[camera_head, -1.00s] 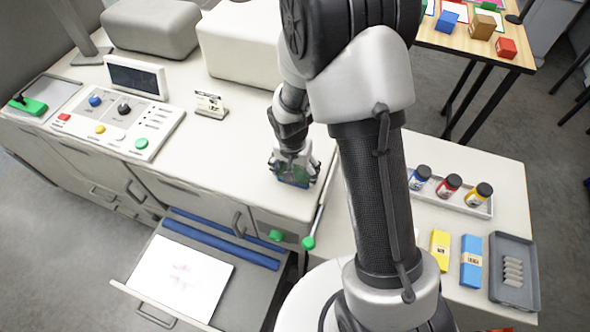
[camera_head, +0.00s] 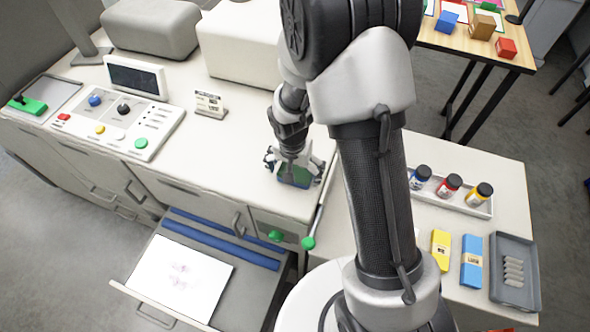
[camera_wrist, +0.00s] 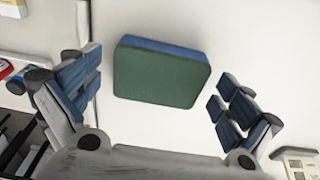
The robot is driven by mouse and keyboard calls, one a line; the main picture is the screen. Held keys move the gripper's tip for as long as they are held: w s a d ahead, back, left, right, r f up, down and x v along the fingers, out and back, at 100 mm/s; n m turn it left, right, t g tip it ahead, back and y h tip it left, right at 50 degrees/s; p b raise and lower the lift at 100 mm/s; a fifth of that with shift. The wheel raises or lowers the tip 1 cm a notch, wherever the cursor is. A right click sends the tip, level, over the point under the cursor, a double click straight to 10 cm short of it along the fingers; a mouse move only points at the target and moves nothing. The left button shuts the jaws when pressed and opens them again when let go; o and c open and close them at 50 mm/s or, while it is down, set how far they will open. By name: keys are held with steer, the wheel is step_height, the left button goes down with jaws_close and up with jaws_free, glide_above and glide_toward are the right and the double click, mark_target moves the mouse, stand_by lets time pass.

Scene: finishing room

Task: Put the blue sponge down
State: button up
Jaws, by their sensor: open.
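The blue sponge (camera_wrist: 162,72) has a green face and a blue body. In the wrist view it lies between my gripper's spread fingers, with white surface showing on both sides of it. In the head view the sponge (camera_head: 293,176) rests on the white counter (camera_head: 225,155), near its right front edge. My gripper (camera_head: 294,168) is right over it, with its fingers apart on either side. In the wrist view my gripper (camera_wrist: 158,98) is open and neither finger touches the sponge. Part of the sponge is hidden by my gripper in the head view.
A small sign (camera_head: 210,104) and a control panel (camera_head: 118,121) stand to the left on the counter. An open drawer (camera_head: 252,283) juts out below. A side table to the right holds a tray of jars (camera_head: 450,193) and a grey tray (camera_head: 514,272). The counter around the sponge is clear.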

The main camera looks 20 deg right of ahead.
steer(key=s+r+n+t+p, duration=0.1)
steer(key=s+r, duration=0.3)
steer(key=r, duration=0.8)
steer(key=s+r+n+t, duration=0.15)
steer(key=s+r, duration=0.25)
steer(key=r, duration=0.8)
steer(key=s+r+n, duration=0.2)
steer(key=s+r, duration=0.1)
steer(key=s, duration=0.3)
steer(key=s+r+n, duration=0.2)
steer(key=s, duration=0.5)
steer(key=shift+d+r+n+t+y, duration=0.2)
steer(key=shift+r+n+t+y, duration=0.15)
steer(key=shift+r+t+y, duration=0.1)
steer(key=shift+f, duration=0.15)
step_height(320, 180, down, 17)
steer(key=b, duration=1.7)
steer(key=shift+f, duration=0.2)
steer(key=shift+o, duration=0.2)
